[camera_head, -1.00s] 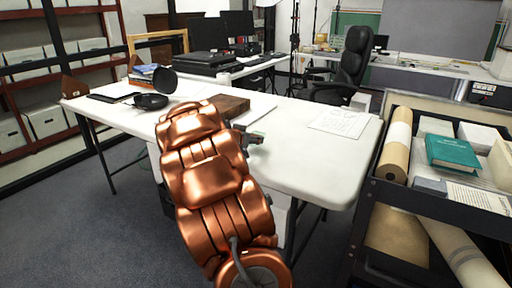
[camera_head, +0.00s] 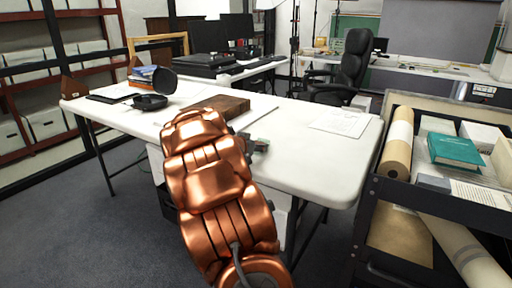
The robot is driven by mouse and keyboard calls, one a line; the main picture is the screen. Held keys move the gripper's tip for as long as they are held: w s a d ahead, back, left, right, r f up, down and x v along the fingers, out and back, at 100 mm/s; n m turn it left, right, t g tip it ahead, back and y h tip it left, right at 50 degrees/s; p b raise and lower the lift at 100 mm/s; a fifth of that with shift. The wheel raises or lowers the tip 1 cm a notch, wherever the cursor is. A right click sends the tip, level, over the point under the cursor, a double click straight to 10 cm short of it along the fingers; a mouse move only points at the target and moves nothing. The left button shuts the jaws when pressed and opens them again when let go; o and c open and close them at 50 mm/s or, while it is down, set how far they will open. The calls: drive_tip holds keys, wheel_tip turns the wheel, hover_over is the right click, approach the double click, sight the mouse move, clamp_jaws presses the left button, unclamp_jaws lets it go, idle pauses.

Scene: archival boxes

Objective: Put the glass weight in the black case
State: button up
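The black case (camera_head: 150,103) stands open on the left part of the white table, its round lid (camera_head: 163,81) raised behind it. My copper arm reaches over the front of the table. My gripper (camera_head: 258,146) shows only as a small grey part to the right of the arm, over or near the table's front edge, well to the right of the case. A small greenish patch shows at the gripper. I cannot tell whether it is the glass weight or whether the fingers are shut. The glass weight is not clearly seen elsewhere.
A brown wooden block (camera_head: 222,104) lies on the white table (camera_head: 300,165) behind my arm. A dark cart (camera_head: 440,210) with rolls and boxes stands at right. The table's middle right is mostly bare.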

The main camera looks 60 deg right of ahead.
drive_tip(key=o, duration=0.4)
drive_tip(key=shift+r+p, duration=0.2)
drive_tip(key=shift+p, duration=0.85)
drive_tip(key=shift+a+f, duration=0.1)
drive_tip(key=shift+a, duration=0.15)
drive_tip(key=v, duration=0.6)
drive_tip(key=shift+w+a+r, duration=0.25)
drive_tip(key=shift+w+r, duration=0.05)
drive_tip(key=shift+r, duration=0.1)
drive_tip(key=shift+s+a+r, duration=0.1)
drive_tip(key=shift+a, duration=0.2)
